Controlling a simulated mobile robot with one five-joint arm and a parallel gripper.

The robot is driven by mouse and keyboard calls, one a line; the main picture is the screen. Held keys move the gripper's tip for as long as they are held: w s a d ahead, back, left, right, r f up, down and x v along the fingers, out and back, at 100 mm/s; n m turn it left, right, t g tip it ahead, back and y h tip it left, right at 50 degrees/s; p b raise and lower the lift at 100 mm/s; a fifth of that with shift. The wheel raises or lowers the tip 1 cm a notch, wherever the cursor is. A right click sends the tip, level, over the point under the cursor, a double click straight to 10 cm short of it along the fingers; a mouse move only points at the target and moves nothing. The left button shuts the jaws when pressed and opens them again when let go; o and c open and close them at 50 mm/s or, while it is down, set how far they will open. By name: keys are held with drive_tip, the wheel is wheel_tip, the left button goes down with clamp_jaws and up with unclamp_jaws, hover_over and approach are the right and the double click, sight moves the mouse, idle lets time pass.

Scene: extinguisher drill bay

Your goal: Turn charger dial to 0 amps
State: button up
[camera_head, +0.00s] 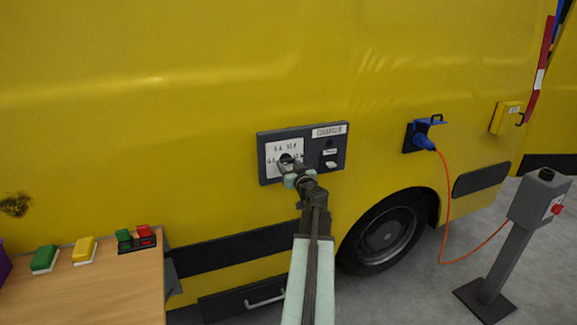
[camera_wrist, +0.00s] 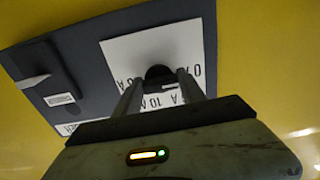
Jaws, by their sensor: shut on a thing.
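The charger panel (camera_head: 338,150) is a dark grey plate on the side of a yellow vehicle, with a white dial plate (camera_head: 271,150) on its left half. The dial (camera_wrist: 158,72) is a small black knob on the white plate, seen best in the wrist view. My gripper (camera_head: 287,166) is shut on the dial; its two fingers (camera_wrist: 157,82) stand on either side of the knob in the wrist view. Printed amp marks ring the knob, some hidden by the fingers. I cannot tell where the dial points.
A white switch (camera_head: 331,164) sits on the panel's right half. A blue plug (camera_head: 424,142) with an orange cable runs to a grey post (camera_head: 495,240) at right. A wooden table (camera_head: 110,290) with green, yellow and red blocks stands at lower left.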

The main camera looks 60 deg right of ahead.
idle(0.3)
drive_tip(key=o, duration=1.4)
drive_tip(key=shift+c, duration=0.2)
drive_tip(key=shift+s, duration=0.1)
drive_tip(key=v, duration=0.8)
